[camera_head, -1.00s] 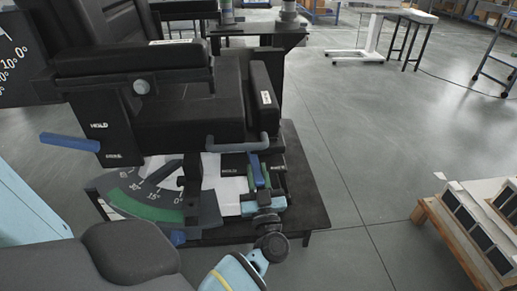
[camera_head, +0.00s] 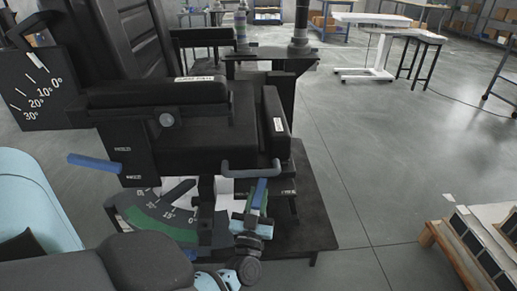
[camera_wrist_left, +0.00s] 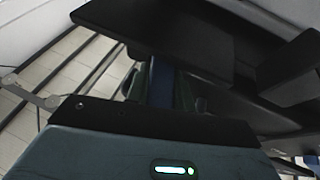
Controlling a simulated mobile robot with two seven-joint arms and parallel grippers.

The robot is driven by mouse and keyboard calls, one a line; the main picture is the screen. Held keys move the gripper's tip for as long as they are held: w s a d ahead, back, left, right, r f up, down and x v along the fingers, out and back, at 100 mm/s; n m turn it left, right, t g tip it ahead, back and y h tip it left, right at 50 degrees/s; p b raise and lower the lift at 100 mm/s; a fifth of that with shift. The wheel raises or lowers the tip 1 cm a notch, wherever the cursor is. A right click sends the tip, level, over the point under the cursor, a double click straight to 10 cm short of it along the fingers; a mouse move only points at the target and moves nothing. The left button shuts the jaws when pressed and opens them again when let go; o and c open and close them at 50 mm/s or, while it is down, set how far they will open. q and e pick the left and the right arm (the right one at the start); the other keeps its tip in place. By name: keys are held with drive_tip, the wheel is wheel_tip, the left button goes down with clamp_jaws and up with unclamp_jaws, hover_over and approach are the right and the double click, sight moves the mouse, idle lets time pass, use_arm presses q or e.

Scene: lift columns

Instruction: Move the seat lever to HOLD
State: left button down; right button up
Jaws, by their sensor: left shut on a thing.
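The seat lever (camera_head: 259,194) is a blue bar below the front of the black seat, standing nearly upright with its top leaning slightly right. My left gripper (camera_head: 252,214) comes up from below and is shut on this lever. The lever also shows as a blue strip between the fingers in the left wrist view (camera_wrist_left: 159,85). A small label (camera_head: 288,192) lies right of the lever, too small to read surely. The left plate is hidden behind the gripper and lever. My right gripper is not in view.
A second blue lever (camera_head: 95,162) sticks out left from the chair's side plate. A grey bar handle (camera_head: 252,170) is close above the seat lever. A dial with a green band (camera_head: 165,222) is left of my gripper. Open floor (camera_head: 400,160) lies right.

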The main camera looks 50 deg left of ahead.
use_arm(q)
drive_tip(key=shift+f, duration=0.1)
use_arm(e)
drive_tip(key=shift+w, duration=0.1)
use_arm(q)
drive_tip(key=c, duration=1.5)
unclamp_jaws()
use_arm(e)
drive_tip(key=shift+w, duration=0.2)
use_arm(q)
drive_tip(key=shift+d, duration=0.1)
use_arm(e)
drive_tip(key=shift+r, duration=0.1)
use_arm(q)
drive_tip(key=v, duration=0.7)
drive_tip(key=shift+s+d+f, duration=0.15)
drive_tip(key=shift+s, duration=0.15)
